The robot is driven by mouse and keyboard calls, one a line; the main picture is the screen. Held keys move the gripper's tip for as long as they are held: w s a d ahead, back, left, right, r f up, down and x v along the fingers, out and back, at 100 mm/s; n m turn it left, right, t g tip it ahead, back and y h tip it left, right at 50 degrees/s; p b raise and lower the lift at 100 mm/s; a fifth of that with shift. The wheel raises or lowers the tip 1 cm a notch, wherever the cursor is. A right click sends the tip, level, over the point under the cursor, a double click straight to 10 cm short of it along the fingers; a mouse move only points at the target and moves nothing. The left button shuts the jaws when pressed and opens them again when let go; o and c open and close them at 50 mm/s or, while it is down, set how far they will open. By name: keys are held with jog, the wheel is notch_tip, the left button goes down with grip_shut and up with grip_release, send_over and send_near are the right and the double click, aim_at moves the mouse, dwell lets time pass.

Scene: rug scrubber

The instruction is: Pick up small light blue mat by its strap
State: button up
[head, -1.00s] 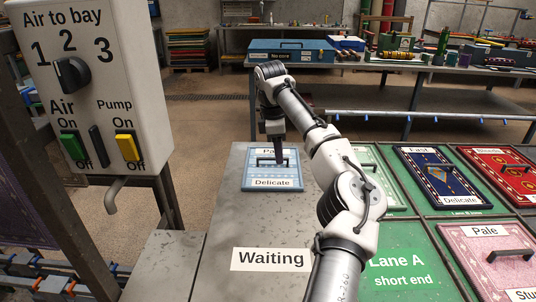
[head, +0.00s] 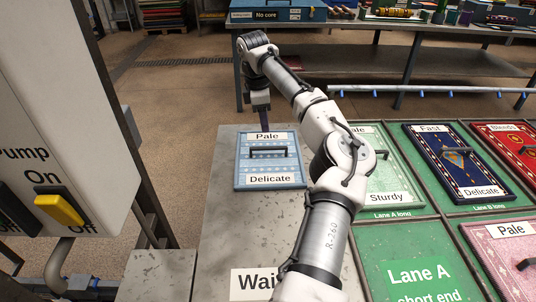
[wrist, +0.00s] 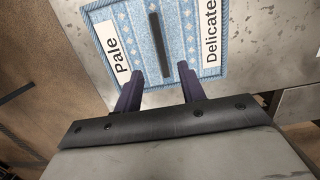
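The small light blue mat (head: 243,163) lies flat on the grey table marked Waiting, with labels reading Pale and Delicate. Its dark strap (head: 268,152) runs across its middle. My gripper (head: 265,126) is above the mat's far edge, by the Pale label, apart from the strap. The mat (wrist: 184,45) is partly cut off by the top of that view.
Right of the Waiting surface are green bays with a green mat (head: 376,168), a dark blue mat (head: 436,151), a red mat and a pink mat. A control box (head: 85,120) stands at the left. A bench with a blue case (head: 277,12) is behind.

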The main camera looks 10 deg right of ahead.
aim_at(268, 147)
jog(key=f, duration=0.3)
jog(key=f+p, duration=0.1)
jog(key=f, duration=0.2)
jog(key=d+f+p, duration=0.1)
jog(key=f, duration=0.2)
jog(key=shift+s+f, duration=0.2)
grip_shut()
